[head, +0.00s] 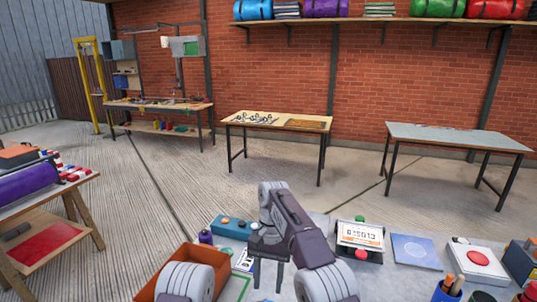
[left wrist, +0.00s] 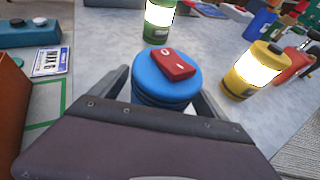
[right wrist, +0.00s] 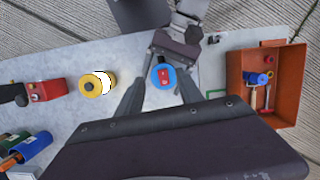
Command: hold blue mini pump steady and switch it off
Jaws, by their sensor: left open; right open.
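The blue mini pump (left wrist: 165,88) is a round blue body with a red switch (left wrist: 174,64) on top. In the left wrist view it stands between the fingers of my open left gripper (left wrist: 163,92); I cannot tell whether they touch it. In the right wrist view the pump (right wrist: 155,76) shows from above, with my left gripper (right wrist: 178,45) beside it. My right gripper (right wrist: 168,97) is open above the pump, its fingers apart on either side in that view. In the head view my right gripper (head: 268,272) points down at the table, and I cannot make out the pump.
A yellow lantern (left wrist: 250,72) and a green lantern (left wrist: 159,18) stand near the pump. An orange bin (right wrist: 292,95) with tools is on the other side. A blue box (head: 232,226) and a scale-like display (head: 360,235) stand farther back on the grey table.

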